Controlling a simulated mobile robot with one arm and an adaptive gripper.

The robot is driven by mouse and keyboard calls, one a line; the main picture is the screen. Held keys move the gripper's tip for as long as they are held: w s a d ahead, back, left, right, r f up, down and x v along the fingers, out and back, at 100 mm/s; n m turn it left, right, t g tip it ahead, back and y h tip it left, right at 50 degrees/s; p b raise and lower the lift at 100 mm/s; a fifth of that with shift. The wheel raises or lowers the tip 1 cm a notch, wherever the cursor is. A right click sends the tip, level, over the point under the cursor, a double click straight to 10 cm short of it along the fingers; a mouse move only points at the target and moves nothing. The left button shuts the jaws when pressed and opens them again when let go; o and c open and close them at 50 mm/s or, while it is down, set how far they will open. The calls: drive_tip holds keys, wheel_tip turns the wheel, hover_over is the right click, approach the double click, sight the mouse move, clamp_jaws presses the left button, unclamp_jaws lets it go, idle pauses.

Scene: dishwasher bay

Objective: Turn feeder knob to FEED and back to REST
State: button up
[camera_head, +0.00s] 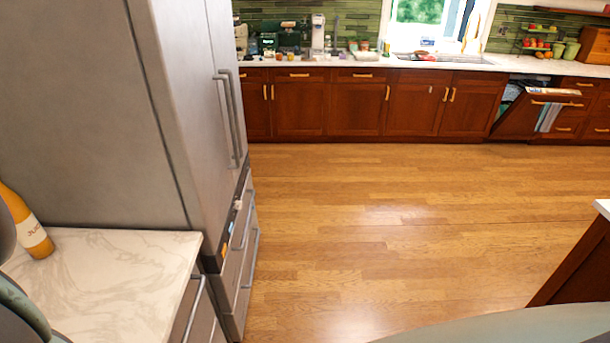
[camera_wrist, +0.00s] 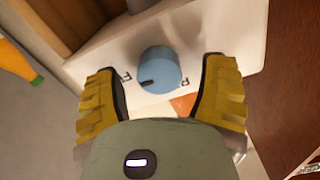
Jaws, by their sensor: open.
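In the wrist view a round blue knob (camera_wrist: 160,70) with a short dark pointer mark sits on a white panel (camera_wrist: 206,36). The mark lies on the knob's lower left face. A dark letter, looking like F, shows left of the knob. My gripper (camera_wrist: 158,70) is open, with a yellow ridged finger on each side of the knob. Gaps show between fingers and knob. The feeder is not visible in the head view.
In the head view an orange juice bottle (camera_head: 27,222) stands on a marble counter (camera_head: 105,275) at the left. A tall grey fridge (camera_head: 150,90) is beside it. Wooden floor (camera_head: 400,230) is clear ahead. A counter corner (camera_head: 585,265) juts in at the right.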

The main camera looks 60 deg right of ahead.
drive_tip(key=shift+w+a, duration=0.15)
drive_tip(key=shift+w, duration=0.05)
drive_tip(key=shift+c, duration=0.2)
drive_tip(key=c, duration=1.2)
drive_tip(key=shift+o, duration=0.2)
